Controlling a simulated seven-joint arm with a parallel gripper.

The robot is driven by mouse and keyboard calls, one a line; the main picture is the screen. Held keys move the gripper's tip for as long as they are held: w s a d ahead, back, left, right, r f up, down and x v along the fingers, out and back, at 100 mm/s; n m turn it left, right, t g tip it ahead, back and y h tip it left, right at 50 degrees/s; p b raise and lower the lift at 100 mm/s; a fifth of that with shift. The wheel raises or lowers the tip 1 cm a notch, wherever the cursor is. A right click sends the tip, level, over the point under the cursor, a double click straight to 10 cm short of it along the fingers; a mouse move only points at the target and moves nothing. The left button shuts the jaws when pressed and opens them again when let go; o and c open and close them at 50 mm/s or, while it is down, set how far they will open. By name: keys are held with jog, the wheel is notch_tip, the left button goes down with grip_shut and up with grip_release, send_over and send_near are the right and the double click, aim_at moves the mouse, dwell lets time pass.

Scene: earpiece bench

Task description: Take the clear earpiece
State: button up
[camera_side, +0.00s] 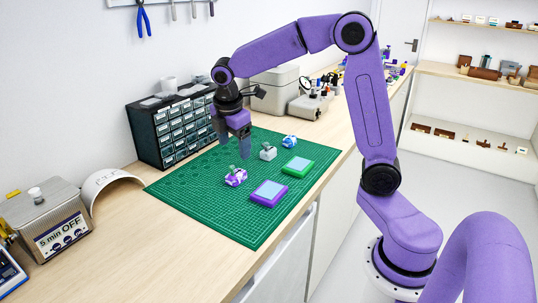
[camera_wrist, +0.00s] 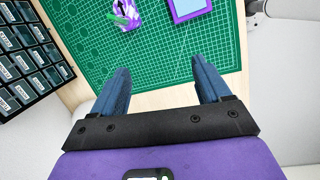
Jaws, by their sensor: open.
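A pale grey, see-through-looking earpiece (camera_side: 268,153) with a small green upright part sits on the green mat in the side view. I take it for the clear one; it does not show in the wrist view. A purple-and-white swirled earpiece (camera_side: 235,177) lies nearer the camera and also shows at the top of the wrist view (camera_wrist: 127,15). A blue-and-white earpiece (camera_side: 290,141) lies farther back. My gripper (camera_side: 233,146) is open and empty above the mat, left of the grey earpiece. Its two blue fingers stand apart in the wrist view (camera_wrist: 160,68).
A purple-framed pad (camera_side: 268,193) and a green-framed pad (camera_side: 298,166) lie on the cutting mat (camera_side: 190,190). A dark drawer cabinet (camera_side: 180,128) stands behind my gripper. A timer box (camera_side: 50,222) is at the left. The mat's left part is clear.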

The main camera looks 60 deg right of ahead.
jog(key=w+d+h, duration=0.1)
jog(key=w+d, duration=0.6)
jog(key=d, duration=0.5)
jog(key=n+g+h, duration=0.1)
jog(key=n+g, duration=0.1)
send_near(265, 145)
jog(key=x, duration=0.6)
jog(key=shift+s+d, duration=0.1)
jog(key=shift+d, duration=0.35)
jog(key=shift+a+x, duration=0.2)
jog(key=shift+x, duration=1.25)
jog(key=shift+a+x, duration=0.2)
jog(key=shift+x, duration=1.3)
jog(key=shift+f, duration=0.15)
jog(key=c, duration=1.2)
